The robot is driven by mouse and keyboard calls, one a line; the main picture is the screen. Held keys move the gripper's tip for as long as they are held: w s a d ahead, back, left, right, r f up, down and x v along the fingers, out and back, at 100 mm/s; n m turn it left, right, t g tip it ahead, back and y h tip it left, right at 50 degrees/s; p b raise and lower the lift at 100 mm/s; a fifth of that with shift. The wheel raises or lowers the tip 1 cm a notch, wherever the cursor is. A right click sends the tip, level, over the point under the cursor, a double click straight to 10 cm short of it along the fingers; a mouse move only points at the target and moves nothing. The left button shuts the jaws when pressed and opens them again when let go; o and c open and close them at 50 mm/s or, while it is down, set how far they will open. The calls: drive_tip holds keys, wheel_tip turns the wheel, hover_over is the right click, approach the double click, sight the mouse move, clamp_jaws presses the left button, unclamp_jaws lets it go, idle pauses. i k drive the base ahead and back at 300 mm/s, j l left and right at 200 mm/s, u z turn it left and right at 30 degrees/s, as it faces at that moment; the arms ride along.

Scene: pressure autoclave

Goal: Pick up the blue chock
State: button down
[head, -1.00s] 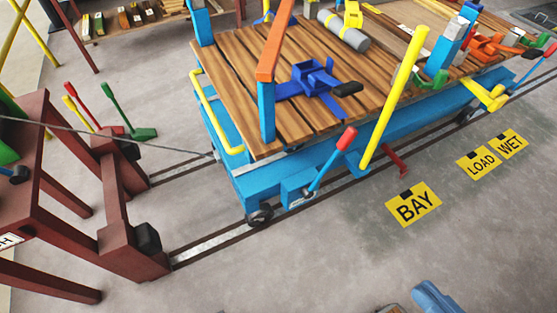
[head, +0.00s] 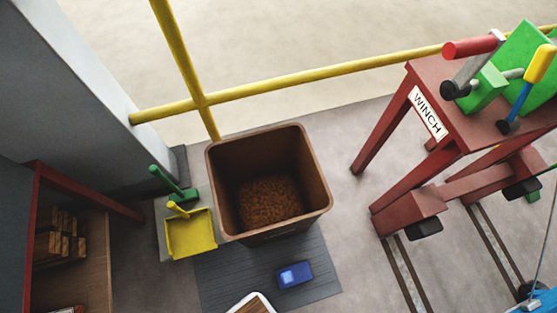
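A small blue block (head: 295,275) with a paler patch on its top lies on the dark ribbed mat (head: 225,275), just in front of the brown bin. It is the only loose blue thing in view; I cannot tell for certain whether it is the blue chock. Nothing touches it from above. My gripper is not in view.
An open brown bin (head: 222,160) with brown granular contents stands behind the block. A yellow dustpan (head: 190,235) and a green-handled tool (head: 180,190) lie left of it. A red winch stand (head: 390,130) is at right, a shelf (head: 90,255) at left, yellow rails (head: 300,80) behind.

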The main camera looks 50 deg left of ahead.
sight(288, 277)
drive_tip(key=i+l+u, duration=0.1)
drive_tip(key=l+u, duration=0.4)
drive_tip(key=u, duration=0.2)
drive_tip(key=k+l+u, duration=0.1)
drive_tip(key=l+u, duration=0.2)
drive_tip(key=k+l+u, duration=0.1)
drive_tip(key=l+u, duration=0.2)
drive_tip(key=l, duration=0.15)
drive_tip(key=k+l+u, duration=0.15)
drive_tip(key=l+u, duration=0.15)
drive_tip(key=k+u, duration=0.2)
drive_tip(key=k+l, duration=0.05)
drive_tip(key=k, duration=0.05)
